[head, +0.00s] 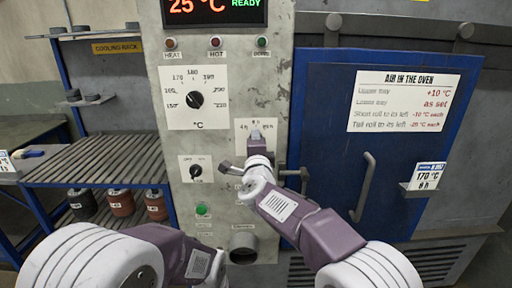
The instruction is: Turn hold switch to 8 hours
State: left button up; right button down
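The grey control panel (226,60) stands in the middle of the head view. The hold switch plate (241,128) is on its right side, with small hour marks above the switch; the mark at the left reads like 4 h. My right gripper (257,137) is right at this switch and covers its knob, so the knob's pointing direction is hidden. I cannot tell whether the fingers are shut on it. My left arm comes in at the bottom left, low in front of the panel; its gripper does not show.
A temperature dial (195,99) and a smaller off/on switch (196,171) sit left of the hold switch. A green button (202,210) is below. The blue oven door (325,105) with its handle (364,187) is at right. A slatted rack (95,160) is at left.

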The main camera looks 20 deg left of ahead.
dwell(0.3)
jog(key=c, duration=0.9)
grip_release()
jog(key=shift+o, duration=0.2)
jog(key=b+v, duration=0.2)
jog(key=v, duration=0.7)
